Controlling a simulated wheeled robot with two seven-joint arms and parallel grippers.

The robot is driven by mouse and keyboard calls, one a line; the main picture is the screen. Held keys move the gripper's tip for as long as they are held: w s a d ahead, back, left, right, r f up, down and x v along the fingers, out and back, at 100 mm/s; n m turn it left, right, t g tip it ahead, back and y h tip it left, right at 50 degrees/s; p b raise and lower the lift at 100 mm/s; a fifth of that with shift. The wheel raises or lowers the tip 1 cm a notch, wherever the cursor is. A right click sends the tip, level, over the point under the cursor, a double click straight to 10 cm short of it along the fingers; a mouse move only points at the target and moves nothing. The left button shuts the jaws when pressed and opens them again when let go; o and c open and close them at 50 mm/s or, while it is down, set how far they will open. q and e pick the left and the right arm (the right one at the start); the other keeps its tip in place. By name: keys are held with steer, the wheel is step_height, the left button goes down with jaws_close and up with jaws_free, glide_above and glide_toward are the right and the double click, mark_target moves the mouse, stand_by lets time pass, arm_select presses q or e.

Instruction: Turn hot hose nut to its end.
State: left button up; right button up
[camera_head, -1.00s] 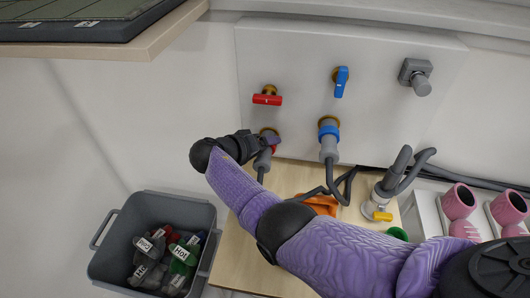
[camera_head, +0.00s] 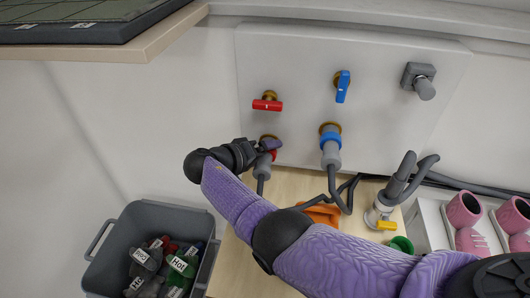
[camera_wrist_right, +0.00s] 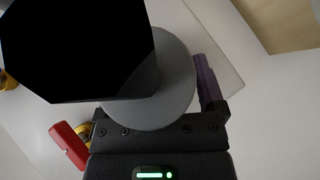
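The red hot hose nut (camera_head: 274,155) shows as a small sliver at the lower left outlet of the white panel, below the red valve handle (camera_head: 267,105). The grey hose end (camera_head: 262,170) hangs below it. My right gripper (camera_head: 267,146) is at this nut, coming from the left, and hides most of it. In the right wrist view one purple finger (camera_wrist_right: 208,82) stands to the right of a grey round part (camera_wrist_right: 165,95); the other finger is hidden, so its grip on the nut is unclear. My left gripper is out of view.
The blue cold hose nut (camera_head: 330,140) and blue valve handle (camera_head: 342,86) are to the right. A grey knob (camera_head: 424,88) is farther right. A grey bin (camera_head: 112,270) with labelled pieces stands lower left. A hose fitting (camera_head: 381,212) and pink objects (camera_head: 464,212) are at right.

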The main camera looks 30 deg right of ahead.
steer(key=shift+o, duration=0.5)
steer(key=v, duration=1)
steer(key=shift+p, duration=0.3)
steer(key=shift+f, duration=0.1)
